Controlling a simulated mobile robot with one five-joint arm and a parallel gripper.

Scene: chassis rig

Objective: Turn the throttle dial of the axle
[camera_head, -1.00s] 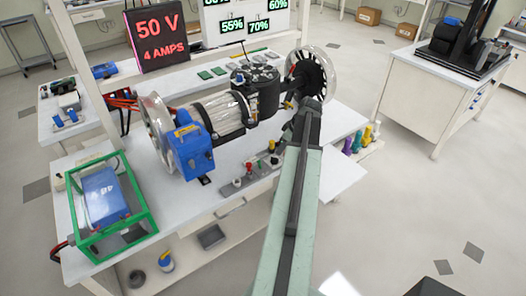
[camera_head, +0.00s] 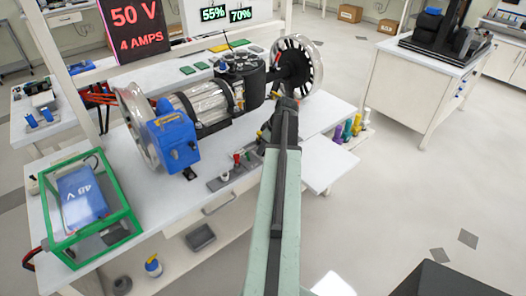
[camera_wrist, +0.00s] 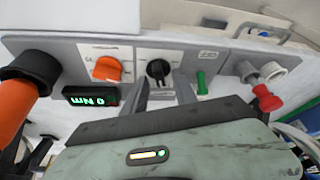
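The axle (camera_head: 205,105) lies across the white bench, with a spoked wheel at each end and a blue box on its near side. A grey control panel (camera_wrist: 225,60) fills the wrist view; its left part (camera_head: 218,184) shows in the head view. The panel has an orange dial (camera_wrist: 107,69) and a black dial (camera_wrist: 158,70); their labels are too small to read. My gripper (camera_wrist: 162,84) has its two grey fingers apart, one on each side just in front of the black dial. Contact cannot be told. In the head view, my arm hides the gripper's tips.
The panel also carries a green switch (camera_wrist: 202,82), a red knob (camera_wrist: 266,98) and a lit display (camera_wrist: 90,97). A black-and-orange handle (camera_wrist: 28,75) stands close at left. A green-framed battery box (camera_head: 84,205) sits on the bench's left.

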